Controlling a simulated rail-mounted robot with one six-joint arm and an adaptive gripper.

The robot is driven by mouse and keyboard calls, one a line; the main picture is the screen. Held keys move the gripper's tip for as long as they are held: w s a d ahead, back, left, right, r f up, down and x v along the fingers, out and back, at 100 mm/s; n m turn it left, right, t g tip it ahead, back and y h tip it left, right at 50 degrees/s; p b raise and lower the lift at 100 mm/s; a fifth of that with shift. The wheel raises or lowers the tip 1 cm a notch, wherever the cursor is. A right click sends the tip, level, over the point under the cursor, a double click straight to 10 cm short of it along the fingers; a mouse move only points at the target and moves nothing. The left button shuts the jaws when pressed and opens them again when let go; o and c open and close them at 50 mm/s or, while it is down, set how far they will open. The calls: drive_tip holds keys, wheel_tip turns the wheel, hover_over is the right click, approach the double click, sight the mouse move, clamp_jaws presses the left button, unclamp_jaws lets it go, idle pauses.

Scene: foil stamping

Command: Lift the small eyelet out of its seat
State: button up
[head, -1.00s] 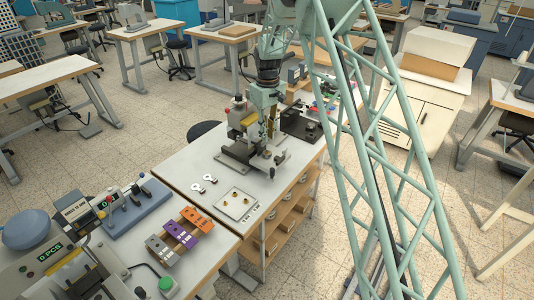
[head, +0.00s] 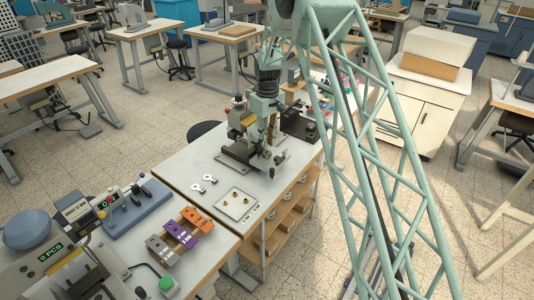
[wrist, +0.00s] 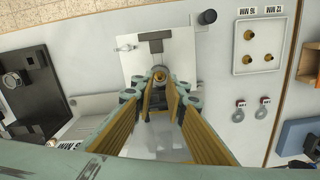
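My gripper (wrist: 160,88) points down over the small bench press (wrist: 152,45) in the wrist view. Its two long brass-coloured fingers stand apart, with a gap between their tips. A small round metal part (wrist: 160,73) of the press shows at the tips; I cannot tell whether they touch it. In the head view the tray (head: 228,205) lies in front of the press, apart from my gripper (head: 270,138).
Two keyhole-shaped metal tags (head: 197,188) lie left of the tray. Orange, purple and grey blocks (head: 181,234) and a counter machine (head: 50,262) stand at the front left. A black fixture (wrist: 27,92) sits beyond the press.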

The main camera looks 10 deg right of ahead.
drive_tip(key=shift+f, duration=1.9)
drive_tip(key=c, duration=0.4)
drive_tip(key=shift+w+r, duration=0.1)
drive_tip(key=shift+r, duration=0.05)
drive_tip(key=shift+r, duration=1.65)
drive_tip(key=s, duration=0.5)
drive_tip(key=s+d+r+b, duration=0.1)
drive_tip(key=s, duration=1)
drive_tip(key=shift+d+r, duration=0.25)
drive_tip(key=shift+d, duration=0.05)
